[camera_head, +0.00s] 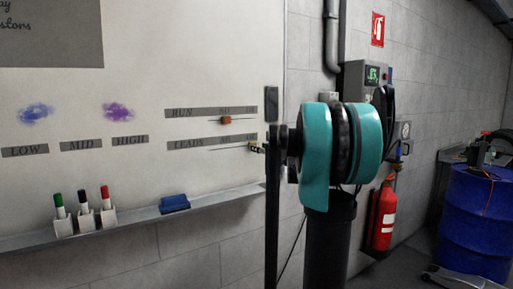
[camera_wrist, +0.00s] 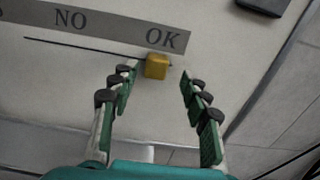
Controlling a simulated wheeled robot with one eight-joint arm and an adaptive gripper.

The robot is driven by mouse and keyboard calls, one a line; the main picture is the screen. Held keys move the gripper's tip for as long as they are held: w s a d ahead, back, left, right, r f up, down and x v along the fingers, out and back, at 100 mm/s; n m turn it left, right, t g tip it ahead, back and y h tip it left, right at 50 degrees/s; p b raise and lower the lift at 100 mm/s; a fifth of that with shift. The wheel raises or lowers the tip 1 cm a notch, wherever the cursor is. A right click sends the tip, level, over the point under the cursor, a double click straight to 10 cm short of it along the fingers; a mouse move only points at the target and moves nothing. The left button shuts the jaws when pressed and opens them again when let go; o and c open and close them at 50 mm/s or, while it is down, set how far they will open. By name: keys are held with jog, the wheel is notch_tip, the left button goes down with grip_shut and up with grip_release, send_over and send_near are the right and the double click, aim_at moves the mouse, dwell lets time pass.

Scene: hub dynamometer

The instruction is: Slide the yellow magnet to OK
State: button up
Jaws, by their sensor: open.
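The yellow magnet (camera_wrist: 157,66) is a small block on the whiteboard, at the right end of a thin dark line. It sits just below the OK label (camera_wrist: 162,39) in the wrist view. My gripper (camera_wrist: 160,75) is open, with one finger on each side of the magnet. The left fingertip is close to the magnet, and a wider gap shows on the right. I cannot tell whether either finger touches it. In the head view my arm covers the right end of the LEADS strip (camera_head: 188,145), and the magnet there is too small to make out clearly.
The NO label (camera_wrist: 71,18) is further left on the strip. An orange-brown magnet (camera_head: 226,120) is on the line under the RUN strip (camera_head: 182,113). A ledge below holds marker cups (camera_head: 85,220) and a blue eraser (camera_head: 174,203). A fire extinguisher (camera_head: 384,215) and blue barrel (camera_head: 475,220) stand right.

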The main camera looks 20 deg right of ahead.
jog(key=v, duration=0.8)
jog(key=shift+s, duration=0.15)
jog(key=s+a+f+n+g, duration=0.4)
jog(key=s+a+f+n, duration=0.4)
jog(key=f, duration=0.3)
jog(key=s+a+f+n+g, duration=0.4)
jog(key=s+a+f+n, duration=0.2)
jog(key=a+f+n, duration=0.4)
jog(key=s+d+f+n+g+h, duration=0.2)
jog(key=s+d+f+n, duration=0.1)
jog(key=s+f+n, duration=0.4)
jog(key=s+d+f+n+g+h, duration=0.3)
jog(key=s+f+n, duration=0.4)
jog(key=s+f, duration=0.5)
jog(key=shift+s+f+h, duration=0.15)
jog(key=shift+s+h, duration=0.15)
jog(key=shift+s, duration=0.5)
